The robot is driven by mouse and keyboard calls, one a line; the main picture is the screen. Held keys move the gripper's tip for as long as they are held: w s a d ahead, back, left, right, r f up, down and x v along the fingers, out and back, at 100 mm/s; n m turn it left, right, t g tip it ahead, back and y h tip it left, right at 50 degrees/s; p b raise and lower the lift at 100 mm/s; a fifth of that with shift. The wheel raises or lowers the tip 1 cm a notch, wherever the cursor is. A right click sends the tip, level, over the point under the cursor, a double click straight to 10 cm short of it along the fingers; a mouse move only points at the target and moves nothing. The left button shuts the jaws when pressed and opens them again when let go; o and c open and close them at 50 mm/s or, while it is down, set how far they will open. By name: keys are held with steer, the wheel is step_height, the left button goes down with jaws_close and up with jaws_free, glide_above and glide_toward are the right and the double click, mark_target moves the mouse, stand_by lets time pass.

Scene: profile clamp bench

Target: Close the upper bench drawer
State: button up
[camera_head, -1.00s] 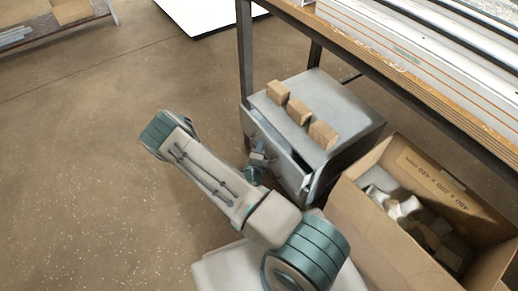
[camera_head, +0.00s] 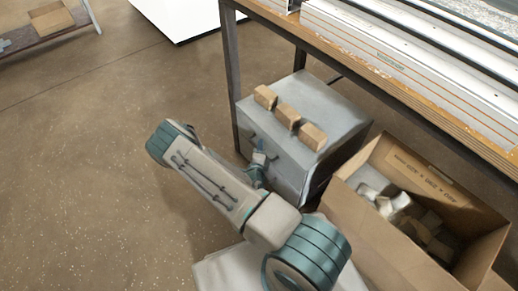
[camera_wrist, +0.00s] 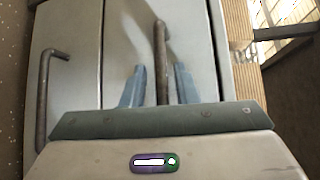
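The grey drawer cabinet (camera_head: 335,112) stands under the bench. The upper bench drawer's front (camera_head: 279,152) looks flush with the cabinet body in the head view, with no open gap showing. In the wrist view the upper drawer front (camera_wrist: 193,30) fills the middle, and its dark bar handle (camera_wrist: 160,50) runs between my fingers. My gripper (camera_wrist: 159,86) is open, with a finger on each side of the handle and a visible gap to both. In the head view my gripper (camera_head: 258,168) is at the drawer front, partly hidden by my arm.
A lower drawer front (camera_wrist: 75,80) with its own handle (camera_wrist: 45,100) shows left in the wrist view. Several wooden blocks (camera_head: 288,116) sit on the cabinet. An open cardboard box (camera_head: 365,220) stands close to its right. The bench leg (camera_head: 231,80) is beside it; floor at left is clear.

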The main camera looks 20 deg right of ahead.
steer(key=shift+r, duration=0.3)
steer(key=shift+s+a, duration=0.1)
steer(key=shift+s, duration=0.15)
steer(key=p+v, duration=0.4)
steer(key=v, duration=0.9)
steer(key=shift+a+f, duration=0.15)
steer(key=shift+f, duration=0.05)
